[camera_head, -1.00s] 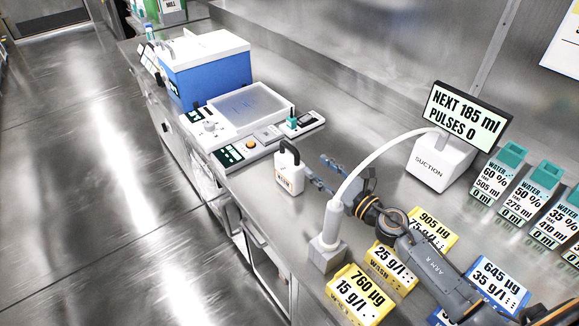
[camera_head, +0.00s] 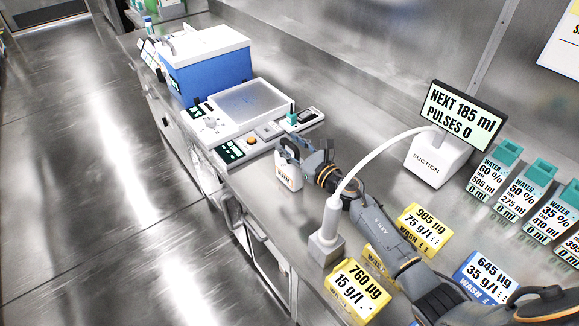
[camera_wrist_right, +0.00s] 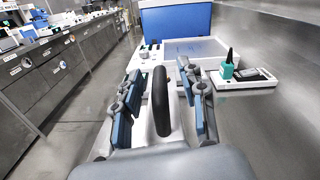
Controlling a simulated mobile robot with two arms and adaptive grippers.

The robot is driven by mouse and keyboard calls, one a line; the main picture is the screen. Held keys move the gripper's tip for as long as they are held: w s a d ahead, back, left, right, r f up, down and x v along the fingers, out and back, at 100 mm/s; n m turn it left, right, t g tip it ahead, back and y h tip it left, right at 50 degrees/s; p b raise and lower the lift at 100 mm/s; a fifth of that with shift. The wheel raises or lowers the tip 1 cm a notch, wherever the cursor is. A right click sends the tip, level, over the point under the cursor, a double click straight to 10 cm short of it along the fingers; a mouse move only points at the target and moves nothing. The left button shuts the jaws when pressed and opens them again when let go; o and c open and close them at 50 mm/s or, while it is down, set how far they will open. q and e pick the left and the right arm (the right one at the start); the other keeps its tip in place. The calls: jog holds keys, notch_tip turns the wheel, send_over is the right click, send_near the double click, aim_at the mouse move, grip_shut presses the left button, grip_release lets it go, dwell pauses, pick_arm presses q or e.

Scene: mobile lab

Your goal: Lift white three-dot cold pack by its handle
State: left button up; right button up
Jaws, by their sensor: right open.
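The white cold pack (camera_head: 288,179) stands upright on the steel bench, just in front of the white tray device. Its black handle (camera_wrist_right: 161,101) shows in the right wrist view, between the two fingers of my right gripper (camera_wrist_right: 163,108). The fingers are open, one on each side of the handle, with a gap on both sides. In the head view my right gripper (camera_head: 300,155) covers the upper right of the pack and much of the handle. The dots on the pack are too small to tell. My left gripper is out of view.
The suction stand (camera_head: 325,247) with its white hose rises beside my right arm. Yellow wash packs (camera_head: 357,291) and a blue one (camera_head: 485,275) lie near the arm. The white tray device (camera_head: 245,108) and blue box (camera_head: 213,77) stand behind the pack. Water bottles (camera_head: 493,170) line the right.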

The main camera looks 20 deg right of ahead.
grip_shut()
jog(key=shift+r, duration=0.2)
